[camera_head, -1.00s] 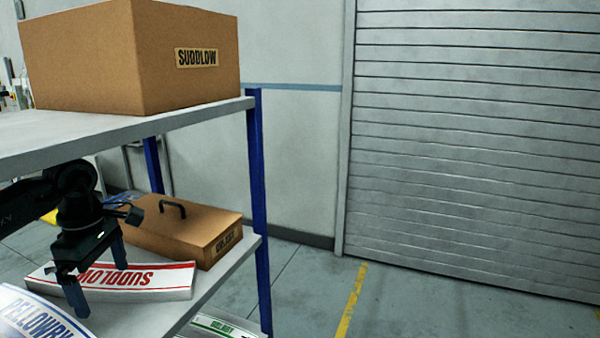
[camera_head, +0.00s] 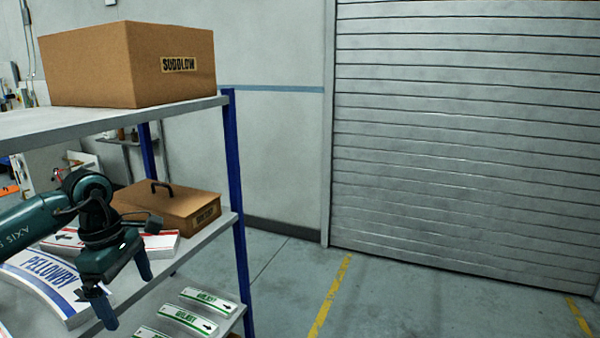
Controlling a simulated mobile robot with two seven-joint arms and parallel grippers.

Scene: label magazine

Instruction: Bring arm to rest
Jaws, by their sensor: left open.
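My left gripper (camera_head: 128,292) hangs open and empty at the front edge of the middle shelf (camera_head: 205,236), fingers pointing down. My left arm (camera_head: 28,228) reaches in from the left, between the top and middle shelves. A white magazine with blue PELLOWBY-like lettering (camera_head: 48,283) lies on the middle shelf, left of the fingers. Behind the gripper lies a stack with red edging (camera_head: 161,243), partly hidden by the arm. My right gripper is not in view.
A large SUDDLOW carton (camera_head: 95,65) stands on the top shelf (camera_head: 100,117). A brown box with a black handle (camera_head: 172,204) sits on the middle shelf. Several green-lettered labels (camera_head: 188,320) lie on a lower shelf. Floor (camera_head: 400,300) before the roller door (camera_head: 460,140) is clear.

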